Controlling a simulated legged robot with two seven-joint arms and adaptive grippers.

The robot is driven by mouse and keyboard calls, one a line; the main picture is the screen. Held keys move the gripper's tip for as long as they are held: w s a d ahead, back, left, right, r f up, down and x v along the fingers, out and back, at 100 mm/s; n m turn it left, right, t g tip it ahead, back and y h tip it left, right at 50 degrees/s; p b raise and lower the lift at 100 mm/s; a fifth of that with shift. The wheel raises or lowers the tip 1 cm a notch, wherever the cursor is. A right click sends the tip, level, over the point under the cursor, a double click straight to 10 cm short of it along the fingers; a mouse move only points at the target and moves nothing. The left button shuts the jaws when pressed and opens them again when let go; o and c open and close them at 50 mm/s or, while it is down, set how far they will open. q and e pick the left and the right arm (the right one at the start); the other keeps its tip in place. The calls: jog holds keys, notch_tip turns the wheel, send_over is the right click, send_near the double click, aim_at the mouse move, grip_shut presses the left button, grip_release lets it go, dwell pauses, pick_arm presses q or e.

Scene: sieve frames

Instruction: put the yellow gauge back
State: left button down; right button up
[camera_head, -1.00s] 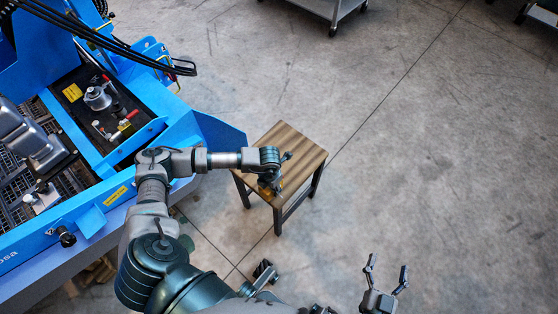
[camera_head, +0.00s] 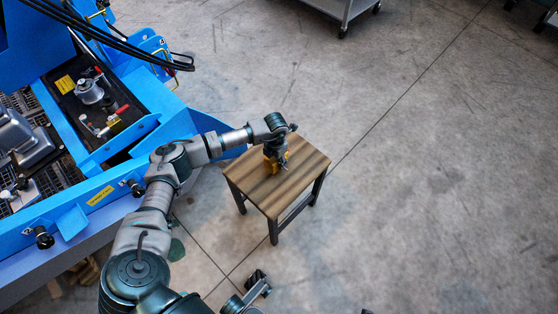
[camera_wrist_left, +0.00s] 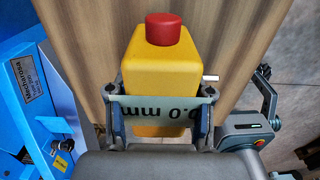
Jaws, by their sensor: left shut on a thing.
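The yellow gauge (camera_head: 269,164) is over the wooden top of a small stool (camera_head: 262,196), near its far side, in the head view. My left gripper (camera_head: 281,166) is shut on it from above. In the left wrist view the gauge (camera_wrist_left: 161,79) is a yellow block with a red knob on top, and my left gripper's fingers (camera_wrist_left: 160,110) sit on both sides of it. A pale plate marked in mm crosses it between the fingers. I cannot tell whether the gauge touches the stool.
A blue machine (camera_head: 165,92) with a black panel (camera_head: 105,110), a metal fitting and red-handled parts stands at the left. A grey cart (camera_head: 346,12) is at the top. The concrete floor to the right of the stool is clear.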

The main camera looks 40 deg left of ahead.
pick_arm(q)
jog(key=shift+f, duration=0.95)
jog(key=shift+d+r, duration=0.15)
jog(key=shift+r, duration=0.05)
jog(key=shift+c, duration=2.2)
grip_release()
jog(key=shift+f, duration=0.1)
